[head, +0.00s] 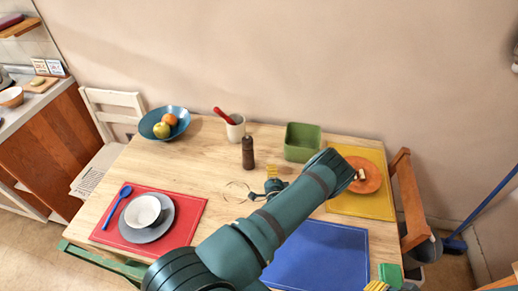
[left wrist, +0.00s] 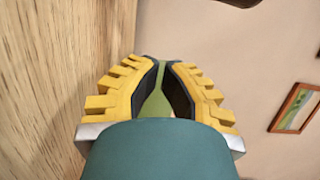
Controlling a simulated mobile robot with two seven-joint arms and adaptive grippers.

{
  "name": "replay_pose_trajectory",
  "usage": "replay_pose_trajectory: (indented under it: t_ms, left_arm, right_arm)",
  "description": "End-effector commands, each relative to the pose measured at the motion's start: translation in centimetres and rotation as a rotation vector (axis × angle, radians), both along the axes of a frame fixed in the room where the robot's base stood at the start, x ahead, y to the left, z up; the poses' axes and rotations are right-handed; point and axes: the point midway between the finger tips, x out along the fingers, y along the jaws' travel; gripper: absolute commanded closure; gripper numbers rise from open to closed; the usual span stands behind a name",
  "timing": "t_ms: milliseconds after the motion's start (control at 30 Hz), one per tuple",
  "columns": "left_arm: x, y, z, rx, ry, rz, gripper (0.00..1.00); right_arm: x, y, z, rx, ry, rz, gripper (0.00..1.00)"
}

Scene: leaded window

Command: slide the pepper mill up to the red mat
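The dark brown pepper mill (head: 248,152) stands upright on the wooden table, behind and to the right of the red mat (head: 190,203), with bare wood between them. My left gripper (head: 272,180) is in front of the mill and a little to its right, apart from it. Its yellow fingers with dark pads (left wrist: 162,75) show in the left wrist view, close together at the tips. I see nothing held there, but whether they meet is unclear. Only a yellow bit of my right gripper (head: 376,286) shows at the bottom edge.
A clear glass (head: 237,192) is close left of my left gripper. A plate with a bowl (head: 143,211) is on the red mat. Blue (head: 318,255) and yellow (head: 372,205) mats lie to the right.

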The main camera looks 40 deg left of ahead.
Motion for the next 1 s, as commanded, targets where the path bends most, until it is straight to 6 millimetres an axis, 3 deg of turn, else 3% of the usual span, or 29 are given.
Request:
replay_pose_trajectory:
  t_ms: [267, 700, 1000]
  left_arm:
    - [1.7, 1.8, 0.0, -0.001, -0.002, 0.000, 1.00]
    - [6.9, 7.6, -0.1, 0.000, 0.000, 0.001, 1.00]
    - [3.6, 8.7, 0.0, 0.001, 0.002, 0.001, 1.00]
  right_arm:
    - [0.0, 0.0, -0.1, -0.001, 0.001, -0.001, 0.66]
    - [0.0, 0.0, -0.7, -0.002, 0.001, -0.001, 0.66]
    - [0.0, 0.0, 0.2, 0.000, 0.000, -0.001, 0.66]
